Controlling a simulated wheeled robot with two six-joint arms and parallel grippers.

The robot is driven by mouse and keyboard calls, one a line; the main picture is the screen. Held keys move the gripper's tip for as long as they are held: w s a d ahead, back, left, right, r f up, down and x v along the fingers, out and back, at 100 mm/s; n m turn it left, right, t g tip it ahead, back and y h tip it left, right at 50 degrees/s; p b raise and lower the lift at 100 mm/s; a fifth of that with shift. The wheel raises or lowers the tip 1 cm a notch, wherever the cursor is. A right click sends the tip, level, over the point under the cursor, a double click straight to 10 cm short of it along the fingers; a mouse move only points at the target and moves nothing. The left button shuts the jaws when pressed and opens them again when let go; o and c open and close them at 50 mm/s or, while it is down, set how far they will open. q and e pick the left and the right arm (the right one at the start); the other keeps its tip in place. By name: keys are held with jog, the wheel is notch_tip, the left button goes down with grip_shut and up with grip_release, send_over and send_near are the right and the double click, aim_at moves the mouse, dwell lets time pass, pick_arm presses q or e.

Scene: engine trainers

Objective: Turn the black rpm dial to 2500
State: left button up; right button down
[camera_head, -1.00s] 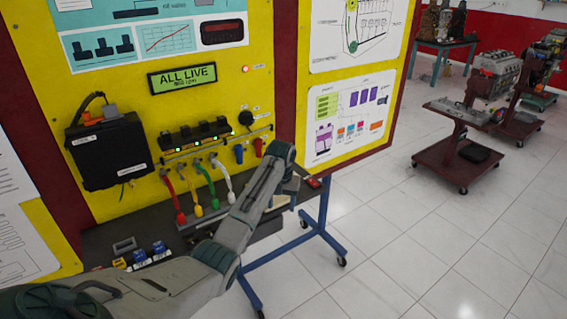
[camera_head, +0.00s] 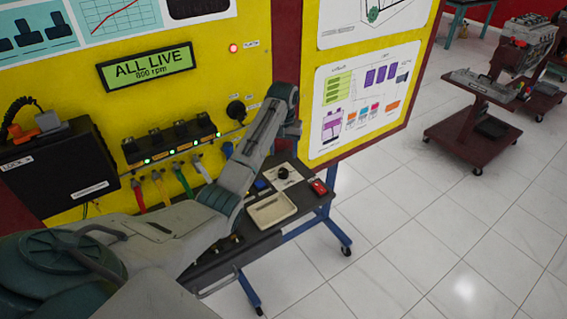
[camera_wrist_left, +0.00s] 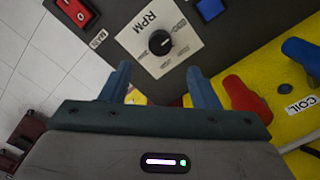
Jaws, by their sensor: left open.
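The black rpm dial (camera_head: 283,173) sits on a white plate on the bench top, right of my arm in the head view. In the left wrist view, the black dial (camera_wrist_left: 160,42) is on the white plate marked RPM (camera_wrist_left: 185,58), with scale marks around it. My left gripper (camera_wrist_left: 160,84) is open, its two fingers apart, with the dial ahead of the gap between them and not touched. In the head view the fingers cannot be made out. The display (camera_head: 150,67) reads ALL LIVE, 800 rpm. My right gripper is not in view.
A red switch (camera_head: 319,187) is right of the dial and a blue button (camera_head: 260,184) left of it. A pale tray (camera_head: 271,209) lies in front. Red (camera_wrist_left: 245,95) and blue (camera_wrist_left: 300,55) connectors on the yellow board are near the right finger in the wrist view.

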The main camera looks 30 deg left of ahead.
pick_arm(q)
jog(key=p, duration=0.2)
send_over(283, 171)
jog(key=f, duration=0.4)
jog(key=shift+s+d+f, duration=0.2)
jog(key=shift+f, duration=0.05)
jog(key=f, duration=0.3)
jog(key=shift+w+a, duration=0.2)
jog(key=shift+w, duration=0.1)
jog(key=shift+f, duration=0.55)
jog(key=shift+s+d, duration=0.1)
jog(key=shift+f, duration=0.1)
jog(key=shift+c, duration=0.7)
jog(key=c, duration=0.8)
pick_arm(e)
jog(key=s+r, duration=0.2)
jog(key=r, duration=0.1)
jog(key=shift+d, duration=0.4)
